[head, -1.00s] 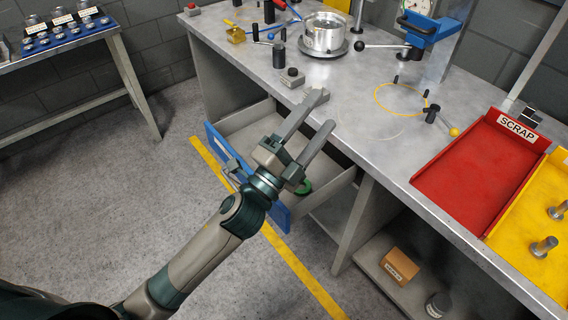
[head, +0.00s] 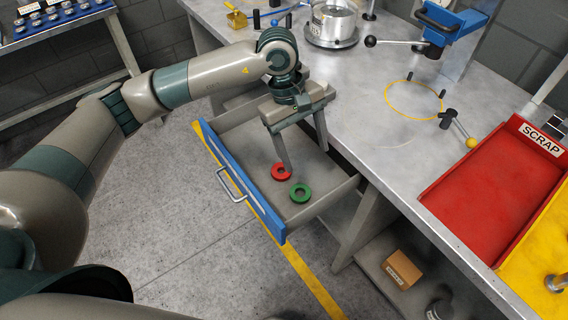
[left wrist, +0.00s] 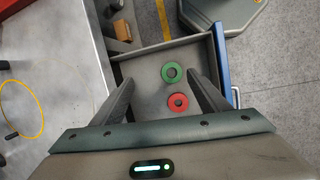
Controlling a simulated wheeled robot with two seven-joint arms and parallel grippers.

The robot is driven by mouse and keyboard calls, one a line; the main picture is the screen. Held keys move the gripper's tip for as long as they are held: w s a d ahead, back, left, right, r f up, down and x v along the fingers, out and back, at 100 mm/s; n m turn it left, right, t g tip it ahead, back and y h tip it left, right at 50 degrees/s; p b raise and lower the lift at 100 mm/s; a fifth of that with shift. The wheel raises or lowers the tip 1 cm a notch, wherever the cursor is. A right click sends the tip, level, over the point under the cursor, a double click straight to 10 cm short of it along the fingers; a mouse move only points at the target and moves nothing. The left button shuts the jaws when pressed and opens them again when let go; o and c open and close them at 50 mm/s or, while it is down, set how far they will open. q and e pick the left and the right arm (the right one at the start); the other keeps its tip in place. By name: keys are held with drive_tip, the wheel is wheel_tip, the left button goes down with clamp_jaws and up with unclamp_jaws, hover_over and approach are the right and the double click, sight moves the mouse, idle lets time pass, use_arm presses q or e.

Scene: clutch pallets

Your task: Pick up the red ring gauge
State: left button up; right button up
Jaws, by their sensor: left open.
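The red ring gauge (head: 281,172) lies flat on the floor of the open drawer (head: 318,205). It also shows in the left wrist view (left wrist: 178,102), between my fingers but beyond their tips. A green ring (head: 300,193) lies close beside it, nearer the drawer's right end; the left wrist view shows it too (left wrist: 172,72). My left gripper (head: 306,158) is open and empty, pointing down over the drawer. One finger's tip appears right by the red ring in the head view. My right gripper is not in view.
The drawer's blue front (head: 243,185) and low walls stand around the rings. The workbench (head: 400,150) edge is right of my gripper. A red SCRAP tray (head: 490,185) and a yellow tray (head: 540,250) lie on the bench. A cardboard box (head: 401,270) sits on the lower shelf.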

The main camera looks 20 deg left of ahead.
use_arm(q)
drive_tip(key=w+a+r+t+y, duration=0.1)
drive_tip(key=w+a+y, duration=0.2)
drive_tip(key=a, duration=0.4)
drive_tip(key=shift+w+a+r, duration=0.25)
drive_tip(key=shift+w+r, duration=0.05)
drive_tip(key=shift+w, duration=0.35)
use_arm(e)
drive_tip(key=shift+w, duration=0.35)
use_arm(q)
wheel_tip(320, 180, down, 11)
drive_tip(key=p, duration=0.4)
drive_tip(key=shift+f, duration=0.65)
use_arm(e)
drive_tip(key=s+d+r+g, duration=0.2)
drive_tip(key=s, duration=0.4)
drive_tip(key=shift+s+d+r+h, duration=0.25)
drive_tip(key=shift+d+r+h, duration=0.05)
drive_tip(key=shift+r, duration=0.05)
use_arm(q)
drive_tip(key=shift+p, duration=0.35)
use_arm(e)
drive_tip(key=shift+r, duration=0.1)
